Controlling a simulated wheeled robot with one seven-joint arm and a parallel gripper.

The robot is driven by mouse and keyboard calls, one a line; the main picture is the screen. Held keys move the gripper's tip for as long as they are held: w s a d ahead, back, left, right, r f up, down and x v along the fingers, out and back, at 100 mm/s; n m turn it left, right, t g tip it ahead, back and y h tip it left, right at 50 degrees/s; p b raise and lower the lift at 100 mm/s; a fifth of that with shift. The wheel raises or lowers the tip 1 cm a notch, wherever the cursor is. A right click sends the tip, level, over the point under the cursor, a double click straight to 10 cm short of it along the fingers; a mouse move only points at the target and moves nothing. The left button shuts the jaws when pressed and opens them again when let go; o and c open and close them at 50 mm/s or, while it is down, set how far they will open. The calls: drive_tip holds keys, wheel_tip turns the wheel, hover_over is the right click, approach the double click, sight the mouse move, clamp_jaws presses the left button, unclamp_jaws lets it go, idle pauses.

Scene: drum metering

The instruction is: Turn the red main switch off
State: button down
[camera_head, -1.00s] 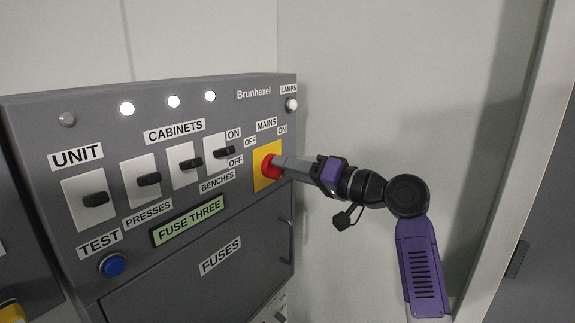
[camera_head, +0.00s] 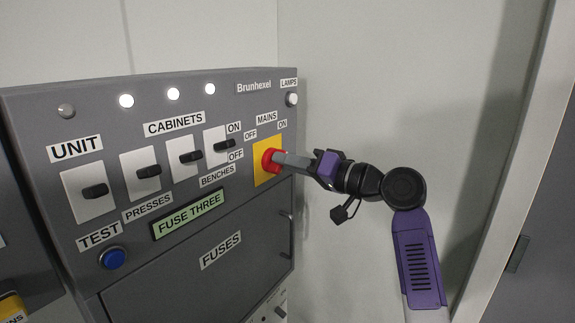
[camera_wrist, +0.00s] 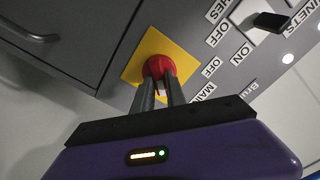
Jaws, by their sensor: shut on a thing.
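The red main switch (camera_head: 268,160) is a round red knob on a yellow plate (camera_head: 262,178), on the right side of the grey panel, below the MAINS label with OFF at its left and ON at its right. My gripper (camera_head: 280,159) reaches it from the right. In the wrist view my gripper's two fingers (camera_wrist: 158,85) are shut on the red knob (camera_wrist: 155,56), which stands before its yellow plate (camera_wrist: 134,68). The fingers hide part of the knob, and I cannot tell exactly where it points.
Black toggles on white plates, such as the BENCHES one (camera_head: 222,146), sit left of the main switch. Three lamps (camera_head: 173,94) along the top are lit. A blue test button (camera_head: 112,258) is at lower left. A handle (camera_head: 290,235) stands out below the switch. The wall at right is clear.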

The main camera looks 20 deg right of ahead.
drive_tip(key=shift+s+a+f+n+b, duration=0.1)
drive_tip(key=shift+a+n+b, duration=0.05)
drive_tip(key=shift+n+b, duration=4.15)
drive_tip(key=shift+s+a+n+b, duration=0.1)
drive_tip(key=shift+a+n+b, duration=0.05)
drive_tip(key=shift+n+b, duration=4.15)
drive_tip(key=shift+n, duration=0.3)
drive_tip(key=c, duration=1.4)
unclamp_jaws()
drive_tip(key=shift+o, duration=0.2)
drive_tip(key=v, duration=0.7)
drive_tip(key=shift+s+d, duration=0.25)
drive_tip(key=shift+s, duration=0.05)
